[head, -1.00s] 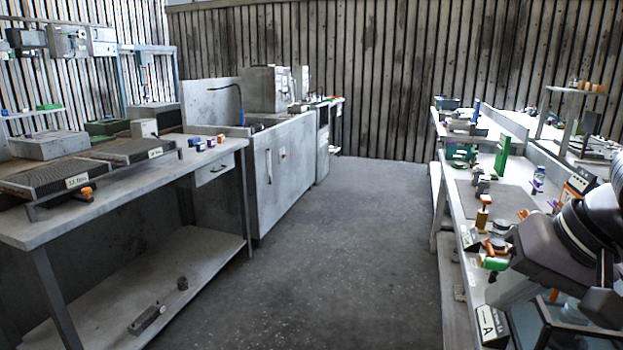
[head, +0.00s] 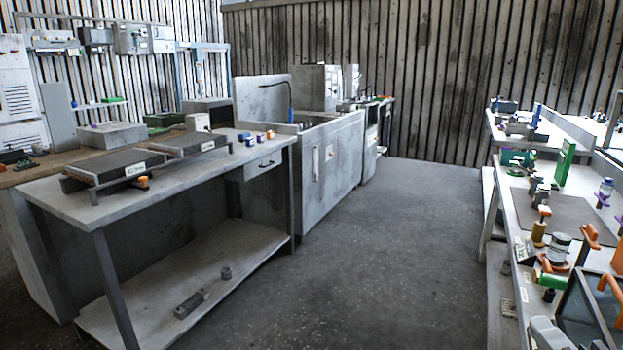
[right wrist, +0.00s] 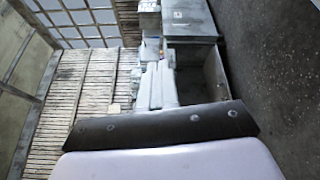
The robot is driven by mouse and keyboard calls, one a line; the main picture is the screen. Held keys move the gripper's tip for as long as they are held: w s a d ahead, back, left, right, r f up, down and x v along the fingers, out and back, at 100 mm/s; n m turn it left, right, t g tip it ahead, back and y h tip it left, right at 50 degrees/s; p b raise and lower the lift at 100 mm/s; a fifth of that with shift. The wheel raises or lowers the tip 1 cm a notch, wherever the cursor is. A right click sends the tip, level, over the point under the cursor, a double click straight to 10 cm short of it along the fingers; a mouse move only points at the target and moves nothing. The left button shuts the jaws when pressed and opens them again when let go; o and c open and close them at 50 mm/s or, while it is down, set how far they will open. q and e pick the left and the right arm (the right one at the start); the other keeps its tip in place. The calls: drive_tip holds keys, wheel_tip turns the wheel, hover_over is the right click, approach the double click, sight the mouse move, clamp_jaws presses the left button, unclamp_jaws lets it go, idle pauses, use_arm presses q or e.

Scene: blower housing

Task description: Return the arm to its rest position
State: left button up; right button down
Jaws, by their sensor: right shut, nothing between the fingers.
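My right arm does not show clearly in the head view. In the right wrist view the pale rounded body and dark studded front bar of my right gripper (right wrist: 162,128) fill the bottom. It is shut and holds nothing; its fingertips cannot be made out. The wrist view looks over the room, with a slatted wall, grey cabinets and dark floor away from the gripper. My left gripper is in neither view.
The right workbench (head: 517,205) is crowded with clamps, a can (head: 560,247) and a dark glass-sided box (head: 585,310). A grey bench (head: 85,207) with a lower shelf stands left, a cabinet (head: 337,165) behind it. The floor (head: 400,250) between is clear.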

drive_tip(key=s+f+m+g+h, duration=0.2)
drive_tip(key=s+f+m+g, duration=0.25)
drive_tip(key=f+m, duration=0.45)
drive_tip(key=s+a+f+m+g+y, duration=0.4)
drive_tip(key=s+a+f+m+g, duration=0.65)
drive_tip(key=s, duration=0.35)
drive_tip(key=w+a+f+n+t+y+p, duration=0.1)
drive_tip(key=w+a+f+n+t+p, duration=0.1)
drive_tip(key=w+f+t, duration=0.4)
drive_tip(key=shift+w+a+f+t+p, duration=0.15)
drive_tip(key=shift+a+f+t+p, duration=0.45)
drive_tip(key=shift+f+t, duration=0.25)
drive_tip(key=shift+d+n, duration=0.1)
drive_tip(key=shift+n, duration=0.15)
